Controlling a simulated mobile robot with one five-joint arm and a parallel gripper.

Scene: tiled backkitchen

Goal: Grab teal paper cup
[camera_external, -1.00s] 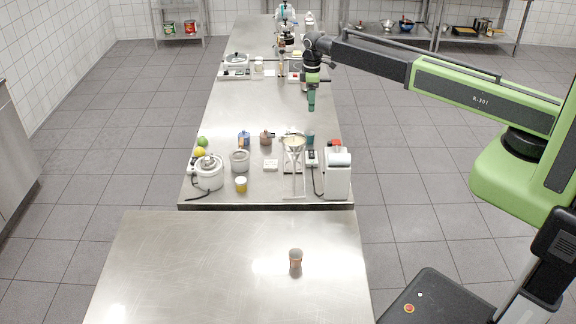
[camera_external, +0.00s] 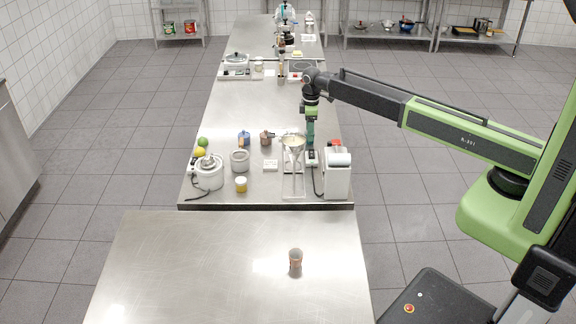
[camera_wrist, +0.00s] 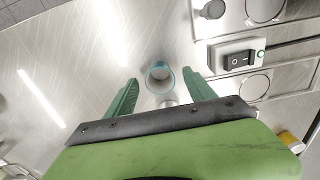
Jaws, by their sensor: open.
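The teal paper cup (camera_wrist: 150,83) shows in the wrist view from above, its round mouth open and its rim teal. It lies between the two teal fingers of my gripper (camera_wrist: 160,75), which are spread with a visible gap on each side. The cup is hidden there by my gripper and the stand. I cannot tell how far the fingertips are above the table.
A switch box (camera_wrist: 237,58) lies right of the cup. A brown cup (camera_external: 295,258) stands on the otherwise clear near table.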

